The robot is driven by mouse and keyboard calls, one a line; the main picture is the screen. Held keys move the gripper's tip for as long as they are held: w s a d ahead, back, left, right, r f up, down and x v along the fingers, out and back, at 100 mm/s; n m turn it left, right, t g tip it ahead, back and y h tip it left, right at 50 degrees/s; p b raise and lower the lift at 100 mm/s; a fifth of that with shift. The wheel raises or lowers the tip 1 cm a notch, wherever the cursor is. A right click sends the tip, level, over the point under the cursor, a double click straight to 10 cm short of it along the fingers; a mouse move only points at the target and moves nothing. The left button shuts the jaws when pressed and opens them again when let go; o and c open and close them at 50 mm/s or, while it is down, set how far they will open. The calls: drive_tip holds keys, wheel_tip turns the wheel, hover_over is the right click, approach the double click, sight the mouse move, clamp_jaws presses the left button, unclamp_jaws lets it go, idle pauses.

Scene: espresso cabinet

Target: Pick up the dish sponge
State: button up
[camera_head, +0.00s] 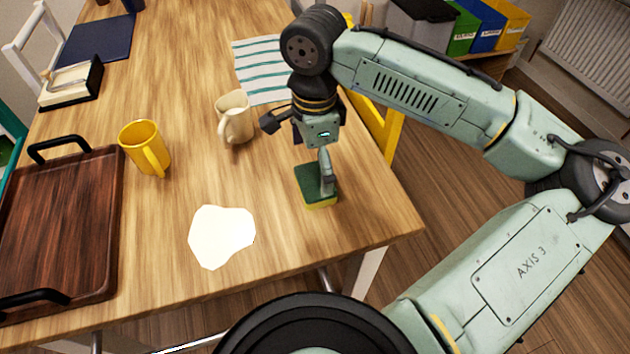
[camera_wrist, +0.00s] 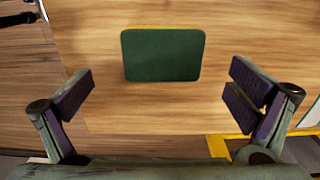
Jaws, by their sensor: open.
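The dish sponge (camera_head: 321,203) lies on the wooden table near its right edge, with a dark green top and a yellow underside. In the wrist view the sponge (camera_wrist: 162,55) shows its green face, with a thin yellow strip along the upper edge. My gripper (camera_head: 326,172) is just above the sponge in the head view and covers part of it. In the wrist view my gripper (camera_wrist: 160,92) has its two fingers spread wide, with the sponge ahead of them and between their lines. Nothing is held. I cannot tell the exact gap between fingertips and sponge.
A cream mug (camera_head: 234,118) stands left of my gripper, and a yellow mug (camera_head: 146,147) farther left. A white patch (camera_head: 222,236) lies on the table left of the sponge. A dark wooden tray (camera_head: 111,250) is at far left. A striped cloth (camera_head: 258,72) lies behind.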

sight(315, 180)
drive_tip(key=shift+w+f+p, duration=0.2)
drive_tip(key=shift+f+p, duration=0.15)
drive_tip(key=shift+f, duration=2)
drive_tip(key=shift+c, duration=0.6)
drive_tip(key=c, duration=0.6)
